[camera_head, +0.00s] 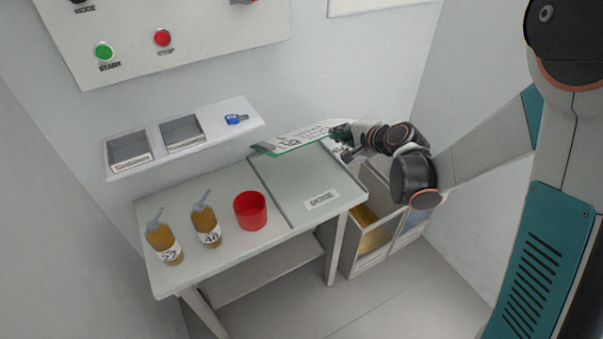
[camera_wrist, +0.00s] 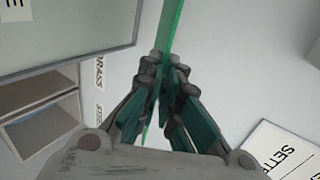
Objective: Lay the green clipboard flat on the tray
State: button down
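The green clipboard (camera_head: 296,138) carries a white printed sheet and shows in the head view above the back part of the tray. My gripper (camera_head: 349,142) is shut on its right end and holds it tilted, apart from the tray as far as I can see. In the wrist view the clipboard is a thin green edge (camera_wrist: 172,35) between the fingers of my gripper (camera_wrist: 168,75). The grey tray (camera_head: 292,194) lies on the right half of the table, with a label near its front edge. It also shows at the upper left of the wrist view (camera_wrist: 75,30).
On the table (camera_head: 200,260) stand two amber bottles (camera_head: 163,240) (camera_head: 206,222) and a red cup (camera_head: 250,210), left of the tray. A wall shelf (camera_head: 185,138) with bins and a blue object (camera_head: 236,119) is behind. Open bins (camera_head: 370,250) stand right of the table.

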notch_tip(320, 180, down, 10)
jog(key=b, duration=0.7)
jog(key=shift+r, duration=0.15)
jog(key=c, duration=2)
grip_release()
jog(key=shift+o, duration=0.2)
jog(key=p+v, duration=0.1)
jog(key=v, duration=0.7)
jog(key=shift+p, duration=0.4)
notch_tip(320, 180, up, 7)
jog(key=s+d+p, duration=0.1)
jog(key=s+p, duration=0.1)
jog(key=p, duration=0.3)
jog(key=shift+d+r, duration=0.25)
